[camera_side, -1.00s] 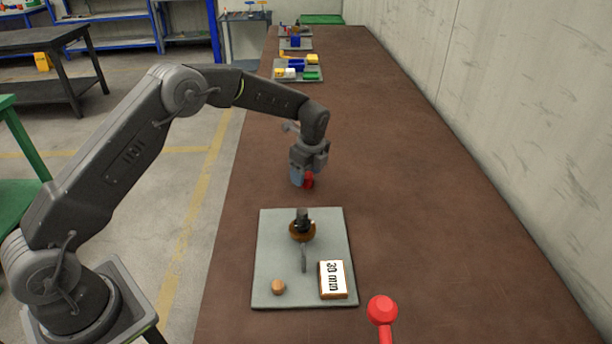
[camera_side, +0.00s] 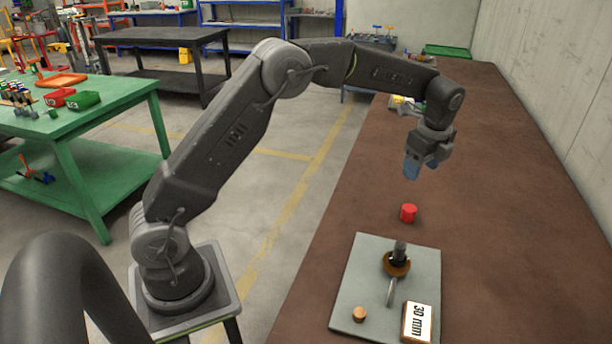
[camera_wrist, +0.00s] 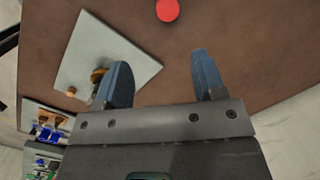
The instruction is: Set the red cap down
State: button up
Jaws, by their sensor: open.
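The red cap (camera_side: 408,213) stands on the brown bench top, just beyond the far edge of the grey plate. In the wrist view the red cap (camera_wrist: 168,10) shows as a red disc at the top edge, apart from my fingers. My gripper (camera_side: 412,170) hangs above the bench, higher than the cap and beyond it. Its blue fingers are spread with nothing between them, as the wrist view also shows at my gripper (camera_wrist: 160,75). The screw jack (camera_side: 397,262), with a dark top and a brown round base, stands on the plate (camera_side: 350,285).
A "30 mm" block (camera_side: 417,322) and a small orange-brown knob (camera_side: 359,314) rest on the plate. Other trays with parts lie farther along the bench. A wall runs along the right side. The bench right of the cap is clear.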

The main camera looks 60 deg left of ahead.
jog(key=s+d+r+n+t, duration=0.25)
jog(key=s+r+n, duration=0.55)
jog(key=s+r, duration=0.6)
jog(key=s+f+n+t, duration=0.1)
jog(key=s+n, duration=0.3)
jog(key=s, duration=0.6)
jog(key=s+f+n+t+h, duration=0.1)
jog(key=s+f+n, duration=0.3)
jog(key=s, duration=0.6)
jog(key=shift+d+f+n+t+h, duration=0.15)
jog(key=shift+d+n+t+h, duration=0.15)
jog(key=shift+d+t, duration=0.05)
